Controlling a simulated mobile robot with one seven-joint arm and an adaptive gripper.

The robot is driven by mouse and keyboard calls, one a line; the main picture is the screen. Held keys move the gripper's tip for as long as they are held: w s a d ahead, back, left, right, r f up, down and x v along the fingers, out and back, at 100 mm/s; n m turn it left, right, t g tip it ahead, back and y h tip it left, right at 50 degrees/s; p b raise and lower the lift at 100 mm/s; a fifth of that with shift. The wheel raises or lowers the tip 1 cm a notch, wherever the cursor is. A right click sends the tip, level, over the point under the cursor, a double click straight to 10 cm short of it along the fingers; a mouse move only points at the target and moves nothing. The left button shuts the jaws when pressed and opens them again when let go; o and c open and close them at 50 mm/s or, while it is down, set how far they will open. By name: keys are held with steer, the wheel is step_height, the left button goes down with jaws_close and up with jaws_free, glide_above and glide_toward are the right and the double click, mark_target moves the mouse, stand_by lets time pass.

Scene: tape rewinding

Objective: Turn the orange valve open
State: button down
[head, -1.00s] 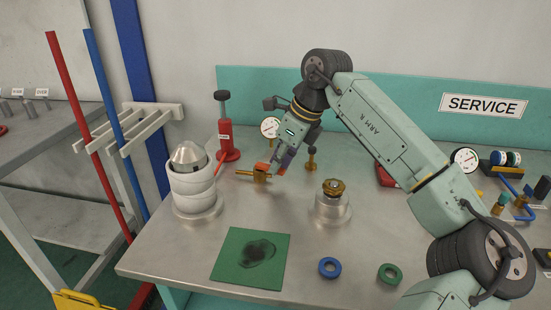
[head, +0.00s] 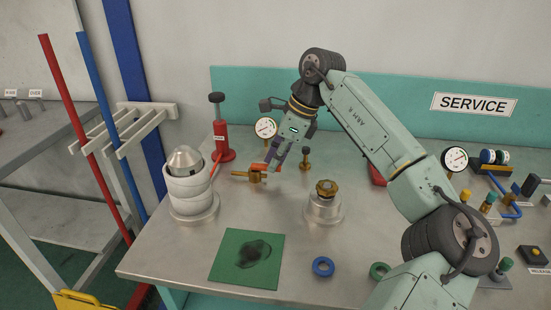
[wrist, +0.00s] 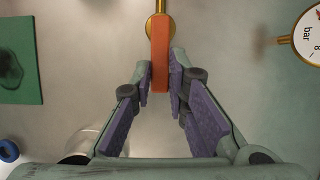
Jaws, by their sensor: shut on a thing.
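The orange valve handle (head: 259,167) sits on a brass valve body (head: 250,176) on the bench, left of the middle. My gripper (head: 270,166) reaches down to the handle from above right. In the wrist view the handle is a straight orange lever (wrist: 160,45) running up to a brass stem (wrist: 160,7). My gripper's purple-padded fingers (wrist: 161,84) are shut on the near part of the lever, one on each side. In the head view the fingers hide part of the handle.
A pressure gauge (head: 265,128) stands close behind my gripper. A red pump (head: 222,143) and a white stacked cylinder (head: 188,184) are to the left. A brass-topped fitting (head: 325,202) stands to the right. A green mat (head: 246,259) and blue ring (head: 323,266) lie in front.

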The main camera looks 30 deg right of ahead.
steer(key=c, duration=1.6)
jaws_free()
steer(key=shift+o, duration=0.2)
steer(key=v, duration=1.2)
steer(key=shift+d, duration=0.1)
